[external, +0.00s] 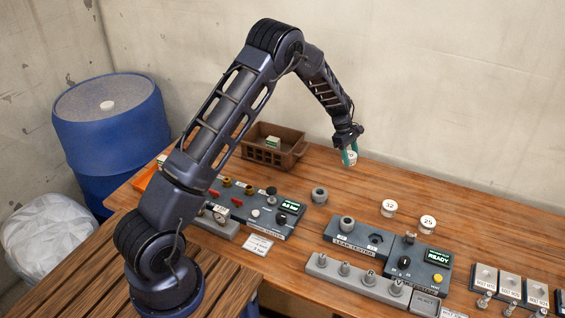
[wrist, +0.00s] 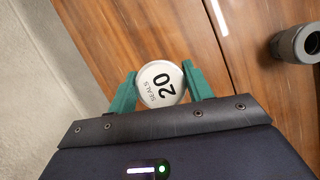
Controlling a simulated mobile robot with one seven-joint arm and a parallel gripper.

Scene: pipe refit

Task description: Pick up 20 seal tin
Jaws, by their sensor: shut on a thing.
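The 20 seal tin (wrist: 160,84) is a round white tin with "20 SEALS" on its lid. It sits between the two green fingers of my gripper (wrist: 161,90) in the wrist view. In the external view my gripper (external: 350,156) is shut on the tin (external: 351,159), near the back of the wooden table by the wall. I cannot tell whether the tin's base touches the table.
Two more white tins, marked 32 (external: 389,208) and 25 (external: 428,223), stand to the right. A grey ring fitting (external: 319,195) stands nearer the front. A brown crate (external: 297,153) is left of my gripper. The leak tester (external: 345,240) lies in front.

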